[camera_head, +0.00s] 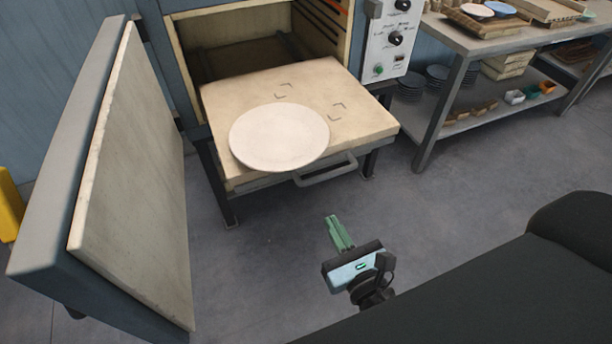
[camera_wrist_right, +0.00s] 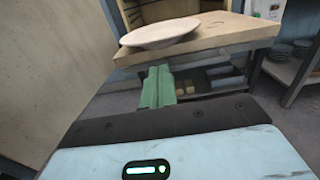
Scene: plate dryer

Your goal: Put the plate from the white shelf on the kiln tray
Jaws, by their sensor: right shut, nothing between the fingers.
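A round whitish plate (camera_head: 279,137) lies on the pulled-out kiln tray (camera_head: 350,115), toward its front left part, and reaches slightly past the tray's edge. In the right wrist view the plate (camera_wrist_right: 160,34) lies on the tray (camera_wrist_right: 240,27), ahead of and above my fingers. My right gripper (camera_head: 338,232) is shut and empty, in the air in front of the tray and apart from the plate. Its green fingers (camera_wrist_right: 158,85) are together in the right wrist view. My left gripper is not in view. The white shelf cannot be made out.
The kiln door (camera_head: 140,180) stands open at the left. The control panel (camera_head: 388,40) is right of the opening. A handle (camera_head: 326,172) sticks out below the tray's front. A workbench (camera_head: 480,38) with dishes stands at the back right. The floor (camera_head: 270,270) before the tray is clear.

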